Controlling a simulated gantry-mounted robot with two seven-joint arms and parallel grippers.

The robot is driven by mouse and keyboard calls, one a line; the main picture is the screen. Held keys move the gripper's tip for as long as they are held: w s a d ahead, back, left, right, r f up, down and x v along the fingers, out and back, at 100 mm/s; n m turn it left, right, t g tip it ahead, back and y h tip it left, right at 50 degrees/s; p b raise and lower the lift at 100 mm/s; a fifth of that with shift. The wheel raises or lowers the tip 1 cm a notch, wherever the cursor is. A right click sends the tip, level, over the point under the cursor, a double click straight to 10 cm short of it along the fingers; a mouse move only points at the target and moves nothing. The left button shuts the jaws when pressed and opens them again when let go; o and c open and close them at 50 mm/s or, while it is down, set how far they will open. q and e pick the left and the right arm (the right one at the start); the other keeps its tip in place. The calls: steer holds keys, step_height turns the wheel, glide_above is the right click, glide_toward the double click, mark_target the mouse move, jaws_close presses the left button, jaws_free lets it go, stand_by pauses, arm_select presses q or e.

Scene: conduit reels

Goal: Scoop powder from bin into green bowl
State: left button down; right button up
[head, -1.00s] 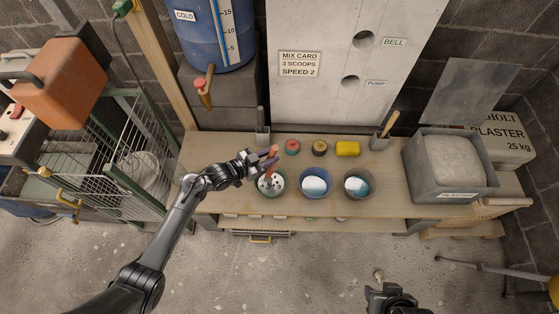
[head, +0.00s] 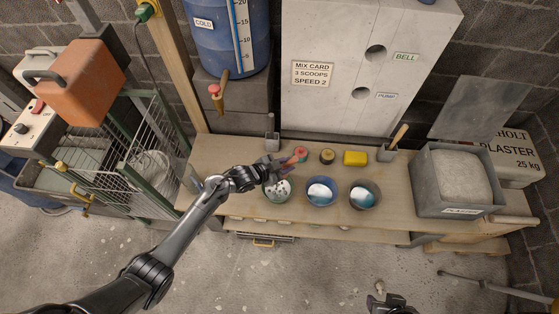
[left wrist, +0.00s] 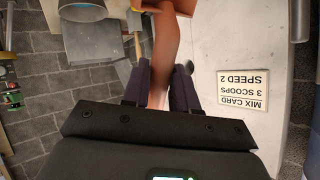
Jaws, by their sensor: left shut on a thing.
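My left gripper (head: 284,168) is shut on an orange-brown scoop-like tool (head: 297,157), held just above the far rim of the green bowl. In the left wrist view the tool (left wrist: 165,50) stands between the two dark fingers; its far end is cut off. The green bowl (head: 266,198) sits at the front left of the bench with pale, dark-speckled contents, partly hidden by the gripper. The grey bin (head: 457,198) labelled PLASTER, full of pale powder (head: 455,175), stands at the bench's right end. My right gripper (head: 388,304) is cut off at the bottom edge; its jaws are unclear.
A blue bowl (head: 321,192) and a grey bowl (head: 364,195) stand right of the green one. A wire cage (head: 135,160) stands left.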

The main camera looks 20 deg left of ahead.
arm_select(q)
steer(key=w+d+f+m+g+y+b, duration=0.3)
steer(key=d+f+y+b, duration=0.1)
steer(key=d+y, duration=0.5)
steer(key=shift+d+f+m+g, duration=0.3)
steer(key=shift+d+m, duration=0.1)
steer(key=shift+d, duration=0.65)
